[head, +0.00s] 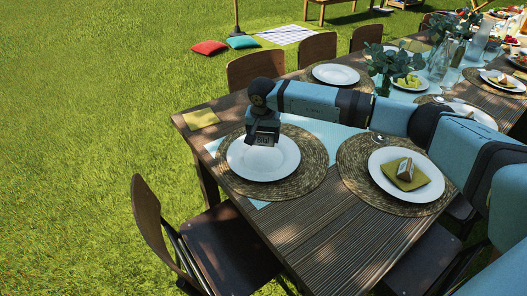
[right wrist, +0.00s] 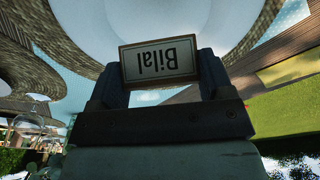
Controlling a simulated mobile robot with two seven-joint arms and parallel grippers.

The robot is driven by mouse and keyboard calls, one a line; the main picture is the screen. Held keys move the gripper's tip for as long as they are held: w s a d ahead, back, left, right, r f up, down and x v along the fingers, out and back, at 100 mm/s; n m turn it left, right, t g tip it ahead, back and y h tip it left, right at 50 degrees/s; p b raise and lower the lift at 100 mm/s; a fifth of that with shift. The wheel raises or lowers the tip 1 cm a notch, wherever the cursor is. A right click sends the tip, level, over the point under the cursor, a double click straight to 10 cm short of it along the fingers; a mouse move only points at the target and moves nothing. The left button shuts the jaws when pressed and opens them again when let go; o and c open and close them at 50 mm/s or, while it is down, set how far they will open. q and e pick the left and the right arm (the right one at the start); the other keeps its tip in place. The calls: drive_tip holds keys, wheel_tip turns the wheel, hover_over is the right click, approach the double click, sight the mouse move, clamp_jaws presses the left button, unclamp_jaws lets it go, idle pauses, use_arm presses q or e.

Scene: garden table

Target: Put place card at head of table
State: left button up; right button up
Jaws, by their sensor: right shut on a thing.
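My right gripper (head: 263,132) is shut on the place card (right wrist: 158,60), a small framed card that reads "Bilal" and shows upside down in the right wrist view. In the head view the card (head: 264,140) hangs under my fingers, over the white plate (head: 262,168) at the near left end of the table. That plate lies on a round woven placemat (head: 312,178). Whether the card touches the plate is hard to tell. My left gripper is not in view.
A folded olive napkin (head: 201,118) lies at the table's left corner. On the right, another plate (head: 383,190) holds a napkin (head: 408,181) with a small card-like object (head: 405,168). A chair (head: 205,240) stands at the near left. Vases with greenery (head: 392,65) stand farther back.

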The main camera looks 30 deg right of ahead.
sight(264, 157)
drive_tip(key=shift+f, duration=3.15)
drive_tip(key=shift+b, duration=0.3)
drive_tip(key=shift+f, duration=0.2)
drive_tip(key=o, duration=0.9)
drive_tip(key=shift+r, duration=0.1)
drive_tip(key=shift+r, duration=0.1)
drive_tip(key=r, duration=0.4)
drive_tip(key=s+r+p, duration=0.1)
drive_tip(key=r, duration=0.3)
drive_tip(key=a+r, duration=0.1)
drive_tip(key=r, duration=0.3)
drive_tip(key=shift+s, duration=0.2)
